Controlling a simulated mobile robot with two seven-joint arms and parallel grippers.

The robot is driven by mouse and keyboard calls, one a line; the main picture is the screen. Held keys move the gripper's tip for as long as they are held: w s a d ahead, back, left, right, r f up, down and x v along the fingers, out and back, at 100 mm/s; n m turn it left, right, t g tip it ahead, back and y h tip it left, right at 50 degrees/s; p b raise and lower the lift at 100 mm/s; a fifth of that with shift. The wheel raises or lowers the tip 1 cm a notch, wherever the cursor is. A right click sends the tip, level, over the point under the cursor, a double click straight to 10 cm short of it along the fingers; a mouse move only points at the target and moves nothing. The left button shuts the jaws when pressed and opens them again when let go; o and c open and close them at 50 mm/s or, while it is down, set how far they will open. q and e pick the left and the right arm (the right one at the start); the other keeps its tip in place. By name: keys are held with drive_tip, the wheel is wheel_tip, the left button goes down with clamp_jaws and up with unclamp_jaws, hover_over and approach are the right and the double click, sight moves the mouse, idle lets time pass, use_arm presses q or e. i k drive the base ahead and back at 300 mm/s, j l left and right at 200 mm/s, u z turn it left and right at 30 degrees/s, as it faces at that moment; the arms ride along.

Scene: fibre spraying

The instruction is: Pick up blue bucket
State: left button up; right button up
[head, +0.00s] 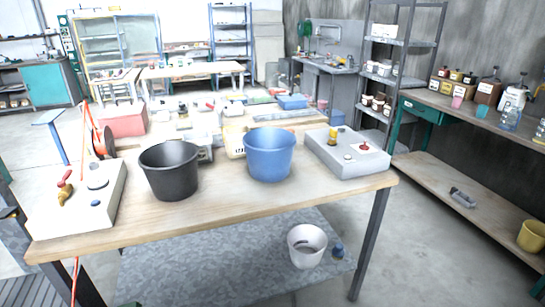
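The blue bucket (269,158) stands upright on the wooden table (228,216), right of the table's middle. A black bucket (170,172) stands upright to its left, with a gap between them. Neither of my grippers shows in the head view, so nothing is seen touching the blue bucket.
A grey box with knobs (345,157) sits close right of the blue bucket. A white box (84,197) is at the table's left end. A white bucket (306,245) stands on the mat below. The table's front strip is clear.

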sight(270, 151)
drive_tip(key=i+l, duration=0.25)
drive_tip(key=l, duration=0.15)
drive_tip(key=i+l+u, duration=0.1)
drive_tip(key=i+l, duration=0.15)
drive_tip(key=l, duration=0.15)
drive_tip(key=i+l, duration=0.25)
drive_tip(key=l, duration=0.2)
drive_tip(key=i+l, duration=0.25)
drive_tip(key=l, duration=0.15)
drive_tip(key=u, duration=0.05)
